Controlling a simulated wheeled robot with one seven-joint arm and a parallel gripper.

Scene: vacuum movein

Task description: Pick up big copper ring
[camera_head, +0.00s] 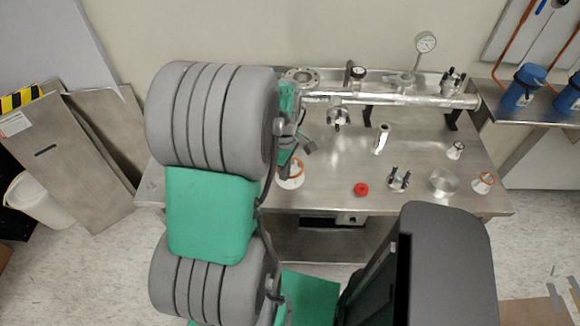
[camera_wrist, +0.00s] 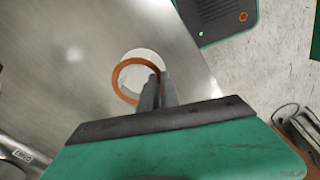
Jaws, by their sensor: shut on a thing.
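The big copper ring (camera_wrist: 117,76) is in the middle of the wrist view. A round white piece (camera_wrist: 146,55) shows through and just past it. My gripper (camera_wrist: 157,84) is shut on the ring's near right edge, which the fingers partly hide. In the head view the copper ring (camera_head: 300,178) is at the left front of the metal table, partly covered by my arm. Whether the ring touches the white piece or is just above it, I cannot tell.
The metal table (camera_head: 330,190) carries a horizontal steel pipe (camera_head: 400,99) along its back, with a gauge (camera_head: 425,43). A red part (camera_head: 361,189), a clamp-like part (camera_head: 399,179), a metal disc (camera_head: 444,181) and a white piece with an orange rim (camera_head: 483,183) stand to the right.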

